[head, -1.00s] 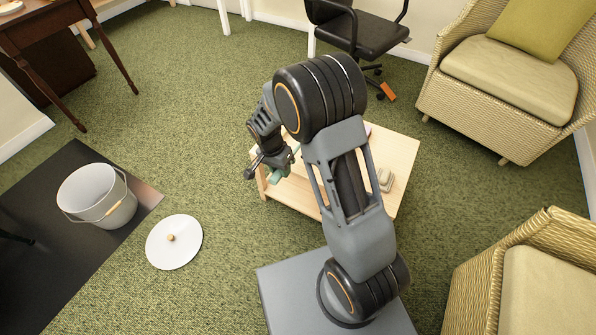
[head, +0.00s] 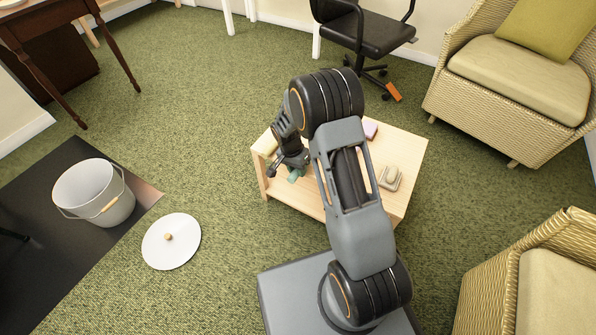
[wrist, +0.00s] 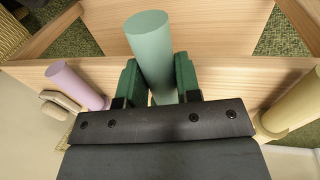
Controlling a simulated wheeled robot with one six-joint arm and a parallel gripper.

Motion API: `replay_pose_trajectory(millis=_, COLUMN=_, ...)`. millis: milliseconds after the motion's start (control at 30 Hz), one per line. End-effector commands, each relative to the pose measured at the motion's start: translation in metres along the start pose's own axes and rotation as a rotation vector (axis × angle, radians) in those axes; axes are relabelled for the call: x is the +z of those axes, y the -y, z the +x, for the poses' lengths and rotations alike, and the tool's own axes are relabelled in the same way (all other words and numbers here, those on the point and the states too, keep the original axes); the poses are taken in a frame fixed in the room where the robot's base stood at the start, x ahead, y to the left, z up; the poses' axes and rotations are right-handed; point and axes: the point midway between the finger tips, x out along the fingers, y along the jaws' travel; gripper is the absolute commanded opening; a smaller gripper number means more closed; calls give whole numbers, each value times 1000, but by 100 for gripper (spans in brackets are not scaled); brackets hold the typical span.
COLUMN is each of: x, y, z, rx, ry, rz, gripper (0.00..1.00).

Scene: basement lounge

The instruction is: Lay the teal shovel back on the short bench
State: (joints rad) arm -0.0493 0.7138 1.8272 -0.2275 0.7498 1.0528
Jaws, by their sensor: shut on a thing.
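The teal shovel (wrist: 150,52) shows in the wrist view as a teal cylinder, like a handle, between the two green fingers of my gripper (wrist: 160,82). My gripper is shut on it. In the head view only a small teal piece (head: 296,175) shows below my gripper (head: 292,168). The short bench (head: 408,158) is pale wood, and my gripper is over its left front part. Its wood also shows in the wrist view (wrist: 215,70). The shovel's other end is hidden, and I cannot tell whether it touches the bench.
On the bench are a pink-purple thing (head: 370,130), a grey-beige thing (head: 390,177) and a cream thing (head: 265,144). A purple cylinder (wrist: 74,82) and a cream cylinder (wrist: 293,104) flank my gripper.

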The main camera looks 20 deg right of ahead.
Motion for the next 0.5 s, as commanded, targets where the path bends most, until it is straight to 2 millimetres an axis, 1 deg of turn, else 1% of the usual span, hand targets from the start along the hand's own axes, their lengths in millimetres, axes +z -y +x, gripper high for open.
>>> replay_pose_trajectory(millis=267, x=0, y=1, z=1, rx=-1, ry=-1, rz=0, gripper=8)
replay_pose_trajectory(millis=400, x=0, y=1, z=5, rx=-1, ry=-1, rz=0, gripper=8)
replay_pose_trajectory(millis=433, x=0, y=1, z=4, rx=0, ry=-1, rz=0, gripper=34)
replay_pose_trajectory(millis=500, x=0, y=1, z=4, rx=0, ry=0, rz=0, gripper=41)
